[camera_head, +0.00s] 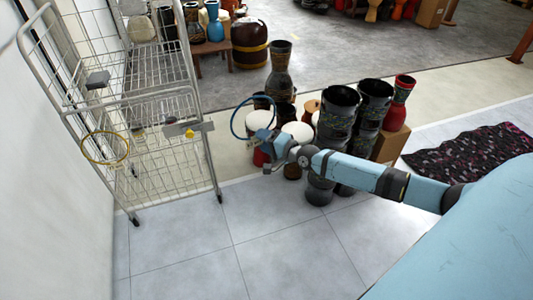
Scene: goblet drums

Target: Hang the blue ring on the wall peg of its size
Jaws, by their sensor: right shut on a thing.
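The blue ring (234,118) is a thin hoop, held up in the middle of the view with drums behind it. My right gripper (262,139) is shut on the lower part of the ring. Its fingertips are small and partly hidden by the wrist. A yellow ring (84,157) hangs at the left, in front of the wire cart. A grey block (97,80) and a grey plate (188,128) show near the cart; I cannot tell whether either carries the peg for the blue ring. My left gripper is not in view.
The tall wire cart (155,179) stands by the white wall (52,200) at the left. Several dark goblet drums (339,108) stand behind and beside my right arm. A patterned rug (470,155) lies at the right. The tiled floor in front is clear.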

